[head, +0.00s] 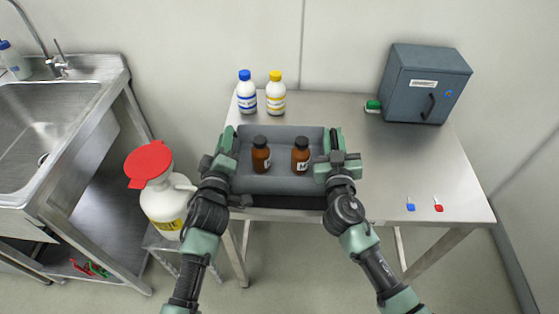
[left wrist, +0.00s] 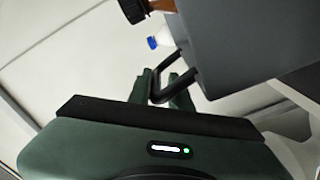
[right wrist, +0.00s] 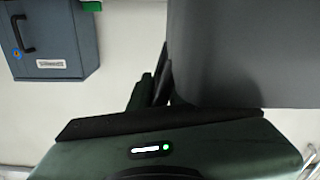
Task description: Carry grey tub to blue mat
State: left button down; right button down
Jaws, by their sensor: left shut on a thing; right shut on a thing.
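The grey tub (head: 280,184) is held between my two grippers at the front left of the steel table. Two brown bottles with dark caps stand upright inside it, a left one (head: 261,155) and a right one (head: 300,156). My left gripper (head: 227,160) is shut on the tub's left side; in the left wrist view its fingers (left wrist: 168,88) close around a handle on the tub. My right gripper (head: 334,158) is shut on the tub's right side, and its fingers (right wrist: 160,88) meet the tub in the right wrist view. I cannot identify a blue mat.
A blue-labelled bottle (head: 247,95) and a yellow-capped bottle (head: 276,95) stand behind the tub. A dark blue-grey box (head: 424,84) stands at the table's back right, beside a small green item (head: 373,106). The table (head: 390,165) is clear in the middle. A white jug (head: 163,200) stands left.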

pick_arm(q)
jog(key=shift+r, duration=0.4)
dwell(0.3)
